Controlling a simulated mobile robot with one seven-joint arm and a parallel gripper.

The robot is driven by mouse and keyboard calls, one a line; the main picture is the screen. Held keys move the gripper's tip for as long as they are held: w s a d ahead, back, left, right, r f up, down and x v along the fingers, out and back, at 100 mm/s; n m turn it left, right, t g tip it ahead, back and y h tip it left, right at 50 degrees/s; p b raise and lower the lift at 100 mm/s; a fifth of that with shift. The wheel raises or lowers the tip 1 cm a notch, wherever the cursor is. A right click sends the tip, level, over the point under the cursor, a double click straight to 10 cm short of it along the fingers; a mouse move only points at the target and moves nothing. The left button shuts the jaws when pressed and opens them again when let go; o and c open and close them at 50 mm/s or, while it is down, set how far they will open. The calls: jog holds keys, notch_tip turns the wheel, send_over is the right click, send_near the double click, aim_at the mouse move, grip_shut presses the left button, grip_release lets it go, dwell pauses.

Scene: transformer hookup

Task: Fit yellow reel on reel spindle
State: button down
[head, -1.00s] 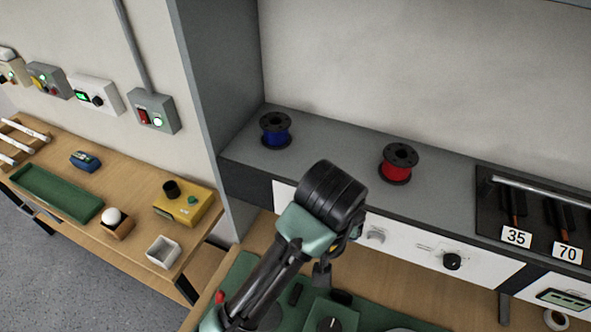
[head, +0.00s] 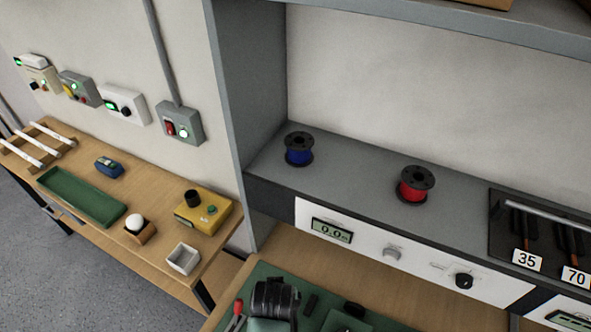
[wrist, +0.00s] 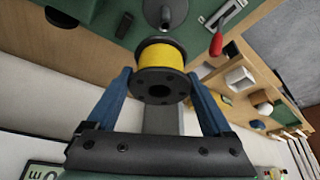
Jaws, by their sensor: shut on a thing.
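The yellow reel (wrist: 160,53), with black flanges and a hole in its middle, is between the blue fingers of my gripper (wrist: 160,78) in the wrist view. The fingers are shut on it, one on each side. Just beyond it at the top edge is a round grey disc with a short post (wrist: 166,14), which looks like the reel spindle. The reel's flange overlaps the view close to it; I cannot tell the gap. In the head view only the dark wrist (head: 274,300) of my arm shows at the bottom; reel and fingers are hidden there.
A blue reel (head: 299,149) and a red reel (head: 413,185) stand on the grey shelf. A red-handled switch (wrist: 217,43) is near the spindle on the green mat (head: 262,271). A side table at left holds a green tray (head: 83,196) and a yellow box (head: 204,213).

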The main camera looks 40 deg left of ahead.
jog(key=shift+s+f, duration=0.15)
jog(key=shift+s, duration=0.05)
dwell(0.4)
jog(key=shift+f+b, duration=1.85)
jog(key=shift+f, duration=1.15)
jog(key=shift+f+b, duration=2.7)
jog(key=shift+f, duration=1.15)
jog(key=shift+c, duration=0.5)
grip_release()
jog(key=shift+o, duration=0.5)
jog(key=shift+s, duration=0.1)
jog(key=shift+r, duration=0.1)
